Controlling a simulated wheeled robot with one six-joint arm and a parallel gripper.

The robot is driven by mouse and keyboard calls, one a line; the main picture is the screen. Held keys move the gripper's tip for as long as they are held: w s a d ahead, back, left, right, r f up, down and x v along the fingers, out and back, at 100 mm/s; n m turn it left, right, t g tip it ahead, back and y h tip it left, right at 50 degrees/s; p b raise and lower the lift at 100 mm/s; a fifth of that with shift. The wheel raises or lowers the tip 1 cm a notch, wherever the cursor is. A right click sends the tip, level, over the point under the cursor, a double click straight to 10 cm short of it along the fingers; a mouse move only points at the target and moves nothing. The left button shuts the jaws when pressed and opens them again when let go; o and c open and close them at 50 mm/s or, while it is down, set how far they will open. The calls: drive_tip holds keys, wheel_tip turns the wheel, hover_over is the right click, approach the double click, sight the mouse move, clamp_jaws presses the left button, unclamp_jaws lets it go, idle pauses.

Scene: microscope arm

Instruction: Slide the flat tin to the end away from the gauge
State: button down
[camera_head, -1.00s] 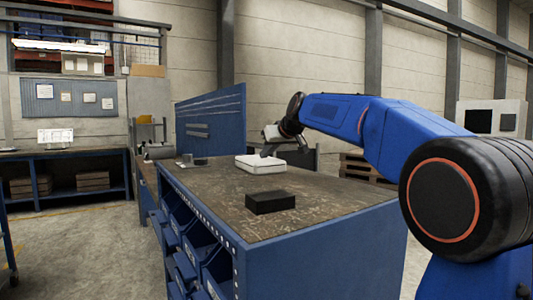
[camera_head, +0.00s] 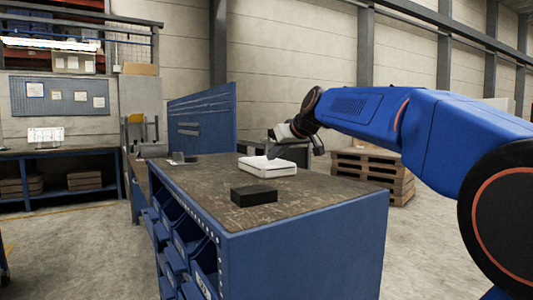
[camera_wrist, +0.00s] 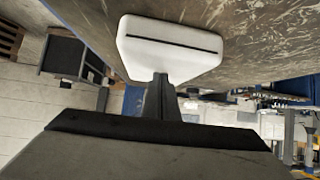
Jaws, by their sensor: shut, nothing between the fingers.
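The flat tin is a white, low, rounded box (camera_head: 268,169) on the workbench top, towards its right edge. In the wrist view the tin (camera_wrist: 170,48) shows a dark line along its side. My gripper (camera_head: 268,154) is shut and empty, with its fingers angled down at the tin's far side in the head view. In the wrist view the fingertips (camera_wrist: 160,78) meet the tin's edge; firm contact is hard to tell. No gauge is clearly recognisable; small grey metal items (camera_head: 180,158) stand at the bench's far left end.
A black block (camera_head: 254,195) lies on the bench top (camera_head: 215,187), nearer than the tin. A blue panel (camera_head: 203,121) rises behind the bench. Blue bins line its left side. Wooden pallets (camera_head: 374,172) stand on the floor beyond the right edge.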

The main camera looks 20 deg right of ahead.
drive_tip(key=s+d, duration=0.2)
drive_tip(key=s, duration=0.4)
drive_tip(key=s+d, duration=0.2)
drive_tip(key=s, duration=0.4)
drive_tip(key=s+d+f, duration=0.1)
drive_tip(key=s+d, duration=0.1)
drive_tip(key=s, duration=0.4)
drive_tip(key=shift+s+f, duration=0.1)
drive_tip(key=shift+s, duration=0.15)
drive_tip(key=shift+r, duration=0.85)
drive_tip(key=shift+r, duration=0.1)
